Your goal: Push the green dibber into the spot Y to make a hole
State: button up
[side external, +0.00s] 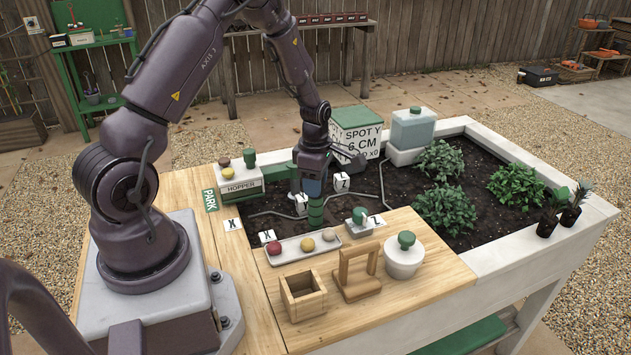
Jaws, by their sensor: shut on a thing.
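My gripper (313,188) points down over the near part of the soil bed (480,218), shut on the green dibber (316,213). The dibber hangs upright below the jaws, and its lower end is down by the soil. I cannot tell how deep its tip is. The white Y marker (302,203) stands just left of the dibber, partly covered by my gripper. A sign (357,135) behind reads "SPOT Y 6 CM", with a lower line partly hidden by my gripper's side part.
X (268,237) and Z (342,182) markers stand nearby. A tray (290,256) with several balls, a green-handled tool (359,222), a lidded white pot (404,260), a wooden stand (359,284) and a box (303,296) crowd the near board. The hopper (240,183) is left; leafy plants (443,208) are right.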

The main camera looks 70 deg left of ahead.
aim_at(316, 203)
jog(key=shift+f, duration=0.85)
dwell(1.6)
jog(key=shift+f, duration=1.6)
dwell(1.9)
jog(key=shift+f, duration=0.65)
